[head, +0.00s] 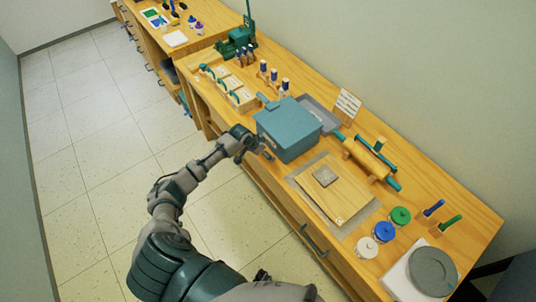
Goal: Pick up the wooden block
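A flat, light wooden board (345,200) lies on a grey mat (366,212) on the workbench, with a small grey-brown square piece (324,175) on it. Several small wooden blocks with teal handles (243,99) stand in a row farther back. I cannot tell which of these is the named wooden block. My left gripper (256,156) is at the bench's front edge, beside the blue-grey box, apart from the board. Its fingers look spread and empty. My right gripper cannot be made out.
A blue-grey box (288,130) stands between my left gripper and the back of the bench. A rolling pin (368,159), lidded jars (383,232) and a grey disc (432,270) stand to the right. The bench (462,222) is crowded; the floor (105,140) is clear.

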